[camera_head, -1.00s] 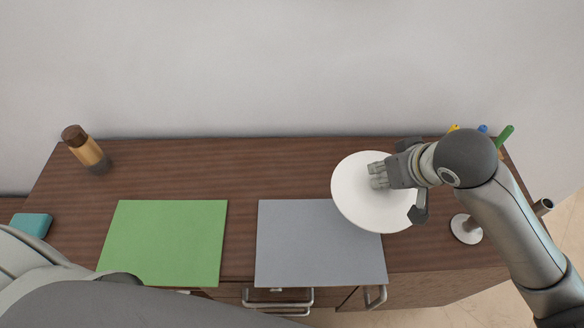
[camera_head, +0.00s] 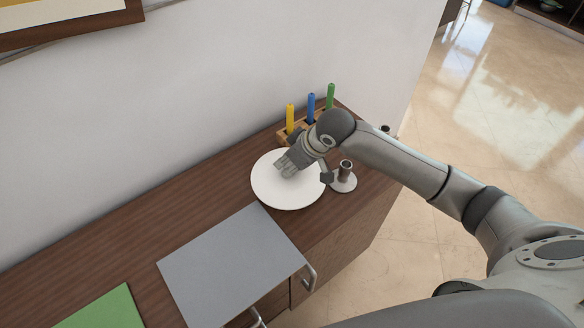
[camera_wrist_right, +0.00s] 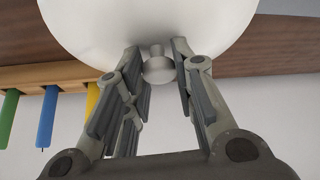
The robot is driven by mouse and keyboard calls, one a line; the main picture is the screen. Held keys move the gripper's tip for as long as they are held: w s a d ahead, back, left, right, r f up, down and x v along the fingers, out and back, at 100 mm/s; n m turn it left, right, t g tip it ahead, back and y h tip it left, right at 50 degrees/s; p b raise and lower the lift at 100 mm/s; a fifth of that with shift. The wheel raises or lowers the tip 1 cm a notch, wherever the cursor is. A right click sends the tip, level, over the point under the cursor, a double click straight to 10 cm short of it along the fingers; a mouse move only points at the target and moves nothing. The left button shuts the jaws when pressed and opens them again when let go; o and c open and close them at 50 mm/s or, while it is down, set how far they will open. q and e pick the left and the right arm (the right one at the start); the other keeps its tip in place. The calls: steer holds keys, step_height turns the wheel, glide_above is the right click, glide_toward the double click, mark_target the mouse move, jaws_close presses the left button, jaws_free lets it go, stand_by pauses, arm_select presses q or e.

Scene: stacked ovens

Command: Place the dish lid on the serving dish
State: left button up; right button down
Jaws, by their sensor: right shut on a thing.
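The dish lid (camera_head: 285,190) is a round white disc at the right part of the wooden top in the head view. My right gripper (camera_head: 288,166) is over it and shut on its knob. In the right wrist view the white knob (camera_wrist_right: 158,68) sits between the fingertips, with the lid (camera_wrist_right: 120,18) beyond it. I cannot make out a separate serving dish; it may be hidden under the lid. I cannot tell whether the lid rests on something or hangs above the top. My left gripper is not in view.
A wooden rack (camera_head: 284,136) with yellow, blue and green sticks stands behind the lid. A round-based metal stand (camera_head: 343,182) is close on its right. A grey mat (camera_head: 232,262) and a green mat (camera_head: 105,312) lie to the left. The wall (camera_head: 130,130) runs behind.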

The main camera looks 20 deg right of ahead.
steer(key=shift+w+d+f, duration=0.15)
steer(key=shift+f, duration=0.05)
steer(key=shift+w+d+f+p, duration=0.15)
steer(key=shift+f+p, duration=0.1)
steer(key=shift+f, duration=0.7)
steer(key=shift+w+d+f+p, duration=0.15)
steer(key=shift+f+p, duration=0.1)
steer(key=shift+f, duration=0.7)
steer(key=shift+s+f, duration=0.1)
steer(key=shift+s, duration=0.05)
steer(key=c, duration=1.2)
jaws_free()
steer(key=shift+f, duration=0.1)
